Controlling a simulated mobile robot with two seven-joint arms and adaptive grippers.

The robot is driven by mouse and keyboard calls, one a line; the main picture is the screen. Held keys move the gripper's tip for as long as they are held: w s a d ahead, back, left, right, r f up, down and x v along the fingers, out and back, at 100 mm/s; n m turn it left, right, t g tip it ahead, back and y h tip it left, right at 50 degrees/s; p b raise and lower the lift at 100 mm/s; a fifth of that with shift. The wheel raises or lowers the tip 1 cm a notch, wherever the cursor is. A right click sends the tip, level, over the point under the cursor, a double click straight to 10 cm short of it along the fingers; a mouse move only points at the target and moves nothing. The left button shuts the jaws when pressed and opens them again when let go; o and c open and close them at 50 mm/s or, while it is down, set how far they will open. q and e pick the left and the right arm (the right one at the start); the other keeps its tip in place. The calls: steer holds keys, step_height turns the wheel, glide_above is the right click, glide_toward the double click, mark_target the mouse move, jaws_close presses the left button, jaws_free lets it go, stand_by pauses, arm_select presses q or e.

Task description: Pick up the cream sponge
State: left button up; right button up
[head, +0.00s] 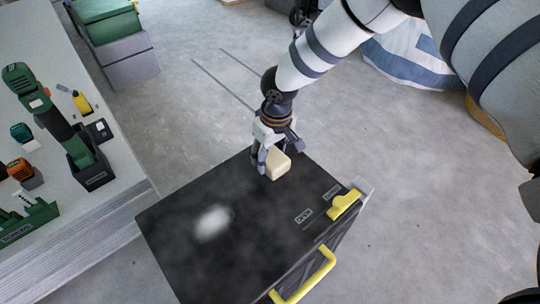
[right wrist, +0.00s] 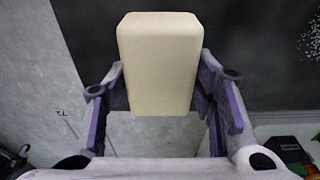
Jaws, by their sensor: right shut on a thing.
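The cream sponge (head: 278,166) is a small pale block above or at the far edge of a black box top. My right gripper (head: 268,158) is shut on it from above. In the right wrist view, the sponge (right wrist: 158,65) sits between the two fingers of my right gripper (right wrist: 160,95), with a finger against each side. I cannot tell whether the sponge still touches the black top. My left gripper is not in view.
The black box (head: 165,225) has yellow handles (head: 305,277) at its front right. A pale bench (head: 45,130) with a green drill (head: 45,110) and other tools stands at left. Green and grey cases (head: 110,30) stand behind.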

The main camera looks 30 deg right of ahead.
step_height(320, 180, up, 3)
steer(key=shift+w+f+p, duration=0.1)
steer(key=shift+f+p, duration=0.1)
steer(key=shift+p, duration=0.2)
steer(key=w+a+r+p, duration=0.1)
steer(key=a+r+p, duration=0.1)
steer(key=a+r, duration=0.8)
steer(key=a, duration=0.4)
steer(key=shift+r, duration=0.15)
